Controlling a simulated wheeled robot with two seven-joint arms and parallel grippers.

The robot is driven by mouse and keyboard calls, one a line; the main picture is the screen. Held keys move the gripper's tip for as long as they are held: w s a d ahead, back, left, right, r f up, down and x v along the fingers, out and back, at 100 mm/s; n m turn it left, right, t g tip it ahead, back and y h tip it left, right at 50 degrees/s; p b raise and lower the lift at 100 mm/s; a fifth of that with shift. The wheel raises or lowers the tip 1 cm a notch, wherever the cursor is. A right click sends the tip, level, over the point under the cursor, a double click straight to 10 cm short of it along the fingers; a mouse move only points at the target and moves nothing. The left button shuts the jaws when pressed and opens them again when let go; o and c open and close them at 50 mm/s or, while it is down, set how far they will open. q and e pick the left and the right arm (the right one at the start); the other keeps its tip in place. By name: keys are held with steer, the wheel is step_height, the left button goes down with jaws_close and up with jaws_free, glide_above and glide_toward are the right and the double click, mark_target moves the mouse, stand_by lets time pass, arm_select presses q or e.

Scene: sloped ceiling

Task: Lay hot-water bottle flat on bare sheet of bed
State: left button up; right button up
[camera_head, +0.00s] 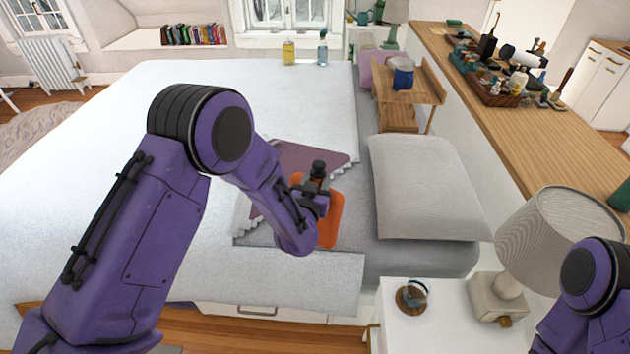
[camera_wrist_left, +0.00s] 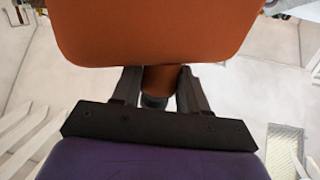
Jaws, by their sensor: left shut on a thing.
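The orange hot-water bottle (camera_head: 329,222) is in my left gripper (camera_head: 314,188), over the near part of the bed. The left wrist view shows its broad orange body (camera_wrist_left: 160,30) and its neck (camera_wrist_left: 160,78) between the two dark fingers (camera_wrist_left: 160,92). My arm and gripper hide part of the bottle in the head view. Bare grey sheet (camera_head: 366,135) shows between the turned-back white duvet and the pillow. I cannot tell whether the bottle touches the bed. My right gripper is out of view; only its arm shows at the lower right.
A mauve cloth with a jagged pale edge (camera_head: 310,156) lies on the bed beside the bottle. A grey pillow (camera_head: 425,185) is to the right. A white nightstand (camera_head: 445,320) holds a lamp (camera_head: 555,235) and a small glass object (camera_head: 413,294). The white duvet (camera_head: 110,110) has free room.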

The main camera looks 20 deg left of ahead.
arm_select(q)
steer(key=shift+r, duration=0.1)
steer(key=shift+w+d+r+g+p, duration=0.1)
steer(key=shift+w+d+g+p, duration=0.05)
steer(key=shift+w+p, duration=0.3)
steer(key=shift+w+d+r+g+p, duration=0.1)
steer(key=shift+w+g+p, duration=0.05)
steer(key=shift+w+p, duration=0.3)
steer(key=shift+w+d+f+g+p, duration=0.15)
steer(key=shift+w+g+p, duration=0.2)
steer(key=shift+w, duration=0.2)
steer(key=shift+w+d+f, duration=0.1)
steer(key=shift+w+f, duration=0.05)
steer(key=shift+w, duration=0.05)
steer(key=w, duration=0.1)
steer(key=w+g+p, duration=0.1)
steer(key=w+d+m+p, duration=0.1)
steer(key=shift+w+f+g, duration=0.1)
steer(key=shift+f+g, duration=0.25)
